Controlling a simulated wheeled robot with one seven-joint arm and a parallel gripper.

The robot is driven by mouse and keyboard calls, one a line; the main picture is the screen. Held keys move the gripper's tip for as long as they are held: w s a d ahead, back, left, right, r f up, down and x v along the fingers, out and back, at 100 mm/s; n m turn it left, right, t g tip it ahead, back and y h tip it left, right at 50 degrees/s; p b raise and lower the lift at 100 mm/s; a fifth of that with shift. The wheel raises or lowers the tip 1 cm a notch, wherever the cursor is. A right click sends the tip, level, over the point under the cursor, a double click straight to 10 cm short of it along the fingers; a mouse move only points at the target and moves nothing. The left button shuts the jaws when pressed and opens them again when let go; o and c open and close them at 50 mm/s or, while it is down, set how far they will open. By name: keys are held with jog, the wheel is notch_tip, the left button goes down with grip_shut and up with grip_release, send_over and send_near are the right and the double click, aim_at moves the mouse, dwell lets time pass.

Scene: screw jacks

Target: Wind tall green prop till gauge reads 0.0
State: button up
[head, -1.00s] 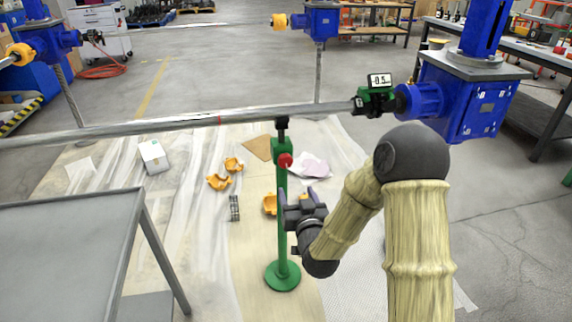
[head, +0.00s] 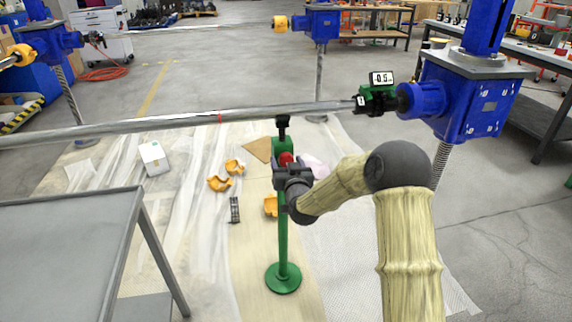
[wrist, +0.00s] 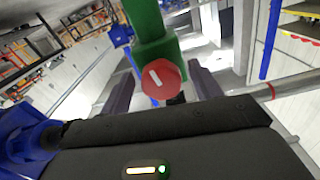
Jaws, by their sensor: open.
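The tall green prop (head: 282,230) stands upright on a round green base, its dark head at the metal shaft (head: 170,123) that carries a red mark. Its red knob (head: 285,158) is near the top of the post; in the wrist view the knob (wrist: 163,80) has a white line and sits between my two fingers. My gripper (head: 287,172) is open around or just short of the knob; I cannot tell whether a finger touches it. The green gauge (head: 377,98) at the shaft's right end seems to read -0.5.
A blue gearbox jack (head: 465,95) stands right of the gauge. A grey table (head: 70,235) is at the left front. Orange pieces (head: 219,183), a white box (head: 154,158) and a dark rack (head: 235,209) lie on the floor sheeting left of the prop.

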jog(key=shift+w+a, duration=0.1)
jog(key=shift+w, duration=0.1)
jog(key=shift+c, duration=0.2)
jog(key=c, duration=0.9)
jog(key=shift+s+m, duration=0.1)
jog(key=shift+m, duration=0.5)
jog(key=o, duration=0.9)
jog(key=shift+o, duration=0.2)
jog(key=shift+s, duration=0.1)
jog(key=p+v, duration=0.2)
jog(key=v, duration=1.5)
jog(key=shift+s+r, duration=0.1)
